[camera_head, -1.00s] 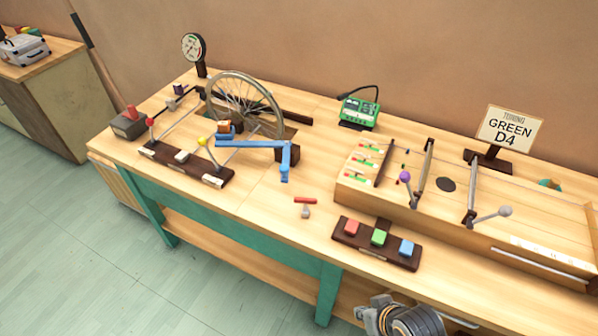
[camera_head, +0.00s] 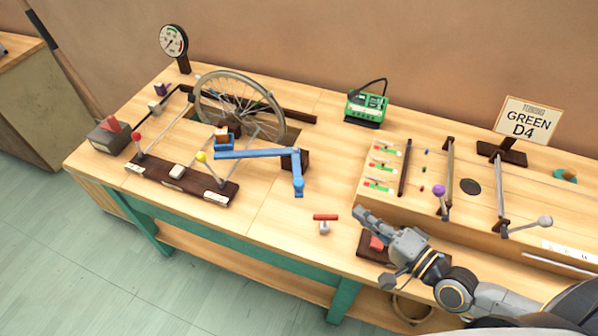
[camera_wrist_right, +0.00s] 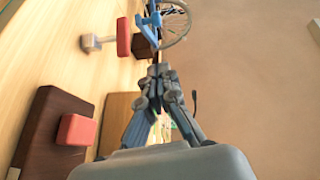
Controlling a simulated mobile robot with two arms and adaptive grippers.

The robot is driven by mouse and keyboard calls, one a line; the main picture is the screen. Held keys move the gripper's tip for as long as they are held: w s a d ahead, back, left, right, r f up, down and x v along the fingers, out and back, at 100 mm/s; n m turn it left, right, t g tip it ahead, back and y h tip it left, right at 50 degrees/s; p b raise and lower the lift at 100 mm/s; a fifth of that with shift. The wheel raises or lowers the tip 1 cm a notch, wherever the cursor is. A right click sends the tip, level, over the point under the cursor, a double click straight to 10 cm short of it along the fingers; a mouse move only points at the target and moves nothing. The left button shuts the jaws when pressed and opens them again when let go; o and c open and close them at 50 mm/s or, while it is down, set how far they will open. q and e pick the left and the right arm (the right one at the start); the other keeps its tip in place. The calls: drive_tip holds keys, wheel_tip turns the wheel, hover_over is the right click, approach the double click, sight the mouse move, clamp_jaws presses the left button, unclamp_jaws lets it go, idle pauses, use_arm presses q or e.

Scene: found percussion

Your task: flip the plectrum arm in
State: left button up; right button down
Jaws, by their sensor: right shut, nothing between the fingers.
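The blue arm (camera_head: 256,153), which I take to be the plectrum arm, reaches level across the bench in front of a spoked wheel (camera_head: 238,105). Its left end is by an orange-topped block (camera_head: 222,136) near the wheel rim; its right end joins a dark post (camera_head: 295,160), with a blue handle (camera_head: 298,186) hanging forward. In the right wrist view, part of the blue arm (camera_wrist_right: 150,28) shows beyond the fingers. My right gripper (camera_head: 362,212) is shut and empty, above the button board, to the right of the blue arm and apart from it. My left gripper is out of view.
A red-topped T-handle (camera_head: 325,218) stands between the blue arm and my right gripper. The dark button board with a red button (camera_head: 377,243) lies under my gripper. A lever board (camera_head: 180,180) is at left, a long stringed box (camera_head: 470,215) at right.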

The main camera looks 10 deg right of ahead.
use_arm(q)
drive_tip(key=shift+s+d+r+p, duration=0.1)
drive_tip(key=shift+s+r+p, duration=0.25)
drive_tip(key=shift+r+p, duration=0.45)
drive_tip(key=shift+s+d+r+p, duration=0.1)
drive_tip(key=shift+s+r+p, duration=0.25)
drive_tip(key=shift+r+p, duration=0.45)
use_arm(e)
drive_tip(key=s+a+x, duration=0.1)
drive_tip(key=x, duration=1.1)
drive_tip(key=shift+w+a+r, duration=0.15)
drive_tip(key=shift+w+a, duration=0.2)
drive_tip(key=shift+a, duration=0.2)
drive_tip(key=shift+t, duration=0.3)
